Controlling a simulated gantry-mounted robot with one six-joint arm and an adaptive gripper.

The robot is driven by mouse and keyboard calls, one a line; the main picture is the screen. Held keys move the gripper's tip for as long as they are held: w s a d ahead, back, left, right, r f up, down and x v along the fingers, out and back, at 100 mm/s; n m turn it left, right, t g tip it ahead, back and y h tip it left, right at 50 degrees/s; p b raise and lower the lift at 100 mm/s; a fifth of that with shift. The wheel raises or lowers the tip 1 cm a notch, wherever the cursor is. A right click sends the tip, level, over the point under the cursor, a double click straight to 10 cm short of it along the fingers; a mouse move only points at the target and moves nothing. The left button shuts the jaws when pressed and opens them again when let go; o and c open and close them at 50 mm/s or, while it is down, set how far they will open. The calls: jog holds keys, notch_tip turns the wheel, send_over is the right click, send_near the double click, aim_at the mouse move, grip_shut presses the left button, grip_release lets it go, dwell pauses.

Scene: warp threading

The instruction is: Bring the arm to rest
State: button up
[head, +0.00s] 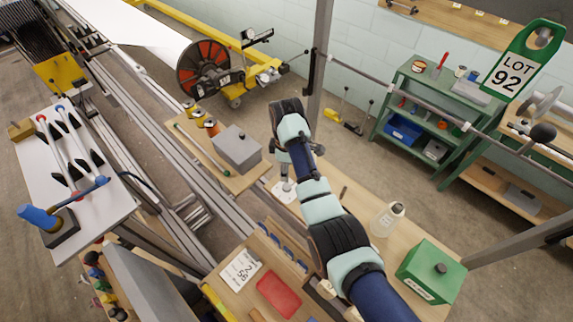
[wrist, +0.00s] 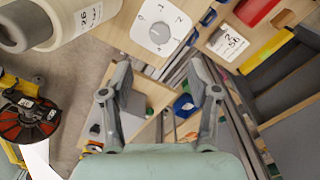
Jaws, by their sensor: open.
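My arm reaches up from the lower right of the head view and bends at the top. My gripper (head: 284,178) hangs below the wrist over the wooden bench, partly hidden by the arm. In the wrist view my gripper (wrist: 159,64) is open, its two grey fingers wide apart. I see nothing held between them. A white numbered dial plate (wrist: 160,25) lies beyond the fingertips, and part of a white plate (head: 276,184) shows beneath the gripper in the head view. I cannot tell the gap between gripper and bench.
A grey box (head: 237,149) stands left of the gripper. A white bottle (head: 387,220) and a green box (head: 431,270) stand right of the arm. A red block (head: 279,294) and a numbered card (head: 240,268) lie in front. A post (head: 319,60) rises behind.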

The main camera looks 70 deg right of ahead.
jog(key=shift+r, duration=0.8)
jog(key=shift+a, duration=0.1)
jog(key=w+a+r+t+h+p, duration=0.15)
jog(key=w+a, duration=0.25)
jog(key=a, duration=0.4)
jog(key=w+a+r+m+t, duration=0.1)
jog(key=w+a+r+t, duration=0.25)
jog(key=a, duration=0.55)
jog(key=w+a+r+t+h+p, duration=0.1)
jog(key=w+a+r+t, duration=0.1)
jog(key=w+a, duration=0.45)
jog(key=s+a+r+m+t+y, duration=0.1)
jog(key=s+a+r+t, duration=0.2)
jog(key=a, duration=0.7)
jog(key=s+a+r+t+y, duration=0.1)
jog(key=s+a+r+t, duration=0.1)
jog(key=s+a+r, duration=0.3)
jog(key=a+r+p, duration=0.1)
jog(key=a+r, duration=0.2)
jog(key=a, duration=0.2)
jog(key=shift+s+a+r+m+t, duration=0.25)
jog(key=shift+s+a+m+t, duration=0.1)
jog(key=shift+m+t, duration=0.05)
jog(key=shift+y, duration=0.25)
